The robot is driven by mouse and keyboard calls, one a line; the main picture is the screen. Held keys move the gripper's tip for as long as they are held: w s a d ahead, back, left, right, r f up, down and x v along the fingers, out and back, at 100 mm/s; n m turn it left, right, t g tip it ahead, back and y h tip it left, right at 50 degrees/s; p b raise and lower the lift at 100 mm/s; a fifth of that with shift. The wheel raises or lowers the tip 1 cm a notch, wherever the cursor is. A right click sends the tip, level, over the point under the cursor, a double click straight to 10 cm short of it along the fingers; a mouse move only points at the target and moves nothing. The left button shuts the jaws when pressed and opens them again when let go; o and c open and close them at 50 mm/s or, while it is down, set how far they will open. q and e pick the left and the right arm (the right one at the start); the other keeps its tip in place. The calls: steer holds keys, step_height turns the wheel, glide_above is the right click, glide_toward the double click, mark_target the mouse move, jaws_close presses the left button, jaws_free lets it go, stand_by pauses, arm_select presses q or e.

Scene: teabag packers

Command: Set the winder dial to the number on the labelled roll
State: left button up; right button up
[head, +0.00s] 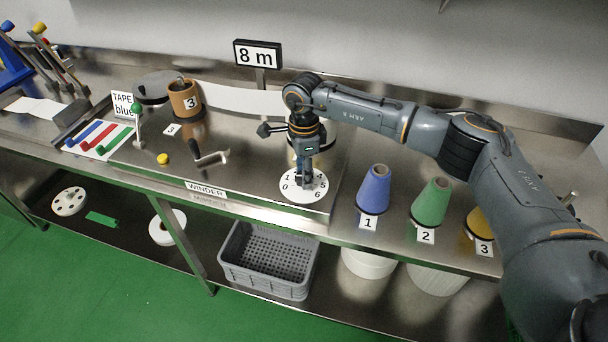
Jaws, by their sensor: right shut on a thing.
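The winder dial (290,196) is a white disc with black numbers on the front right of the winder's metal deck. 0 and 1 show at its left, 5 and 6 at its right. My right gripper (303,181) points down over the dial's middle and is shut on its knob. The gripper hides the knob's pointer, so its setting cannot be read. My left gripper is not in view.
A crank (210,156) and a yellow knob (163,159) are left of the dial. A sign reading 8 m (258,55) stands behind. Blue (374,187), green (431,204) and yellow (480,222) cones stand at right. A grey crate (268,275) sits below.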

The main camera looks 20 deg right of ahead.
steer(key=m+b, duration=0.3)
steer(key=m, duration=0.3)
steer(key=shift+f, duration=0.1)
steer(key=m+b, duration=0.2)
steer(key=m, duration=0.1)
steer(key=shift+m, duration=0.4)
steer(key=shift+m+b, duration=0.45)
steer(key=shift+m, duration=1.05)
steer(key=o, duration=1.2)
